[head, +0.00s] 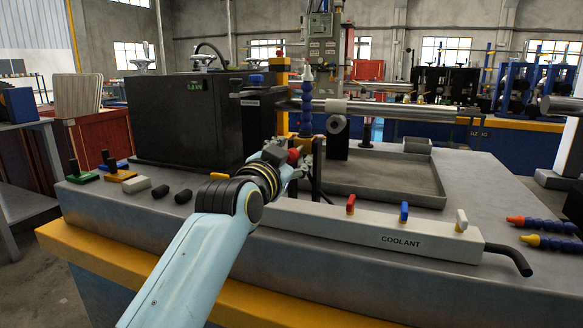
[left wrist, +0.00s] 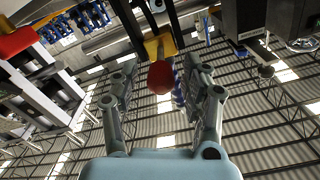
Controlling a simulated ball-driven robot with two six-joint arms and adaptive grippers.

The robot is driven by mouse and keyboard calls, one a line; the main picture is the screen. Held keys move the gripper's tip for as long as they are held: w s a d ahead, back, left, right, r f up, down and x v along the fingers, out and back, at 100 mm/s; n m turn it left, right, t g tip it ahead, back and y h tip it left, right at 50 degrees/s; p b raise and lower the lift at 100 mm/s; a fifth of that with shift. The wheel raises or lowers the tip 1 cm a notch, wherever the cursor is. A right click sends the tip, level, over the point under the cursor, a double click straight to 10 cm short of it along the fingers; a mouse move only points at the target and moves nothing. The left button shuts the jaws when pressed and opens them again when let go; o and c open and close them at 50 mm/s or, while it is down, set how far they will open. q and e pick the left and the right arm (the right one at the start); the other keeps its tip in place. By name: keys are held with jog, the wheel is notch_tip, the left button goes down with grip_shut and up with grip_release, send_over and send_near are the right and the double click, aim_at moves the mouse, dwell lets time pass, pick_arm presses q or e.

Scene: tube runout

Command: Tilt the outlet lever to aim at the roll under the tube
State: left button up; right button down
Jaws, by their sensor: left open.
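My left gripper (head: 290,154) reaches in over the bench beside the dark machine. A lever with a red knob (head: 294,157) is at its fingertips. In the left wrist view the red knob (left wrist: 161,77) on a yellow block (left wrist: 159,46) appears between the two spread fingers of the left gripper (left wrist: 160,72); I see no finger closed on it. A shiny horizontal tube (head: 385,109) runs to the right behind the gripper. The lever's lower part is hidden by my gripper. My right gripper is out of view.
A grey coolant bar (head: 360,228) with red, blue and white valve handles lies in front of a shallow tray (head: 390,178). A blue segmented hose (head: 306,108) stands near the gripper. Small T-handles (head: 120,174) stand at left.

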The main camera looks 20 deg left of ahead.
pick_arm(q)
jog(key=shift+w, duration=0.4)
grip_shut()
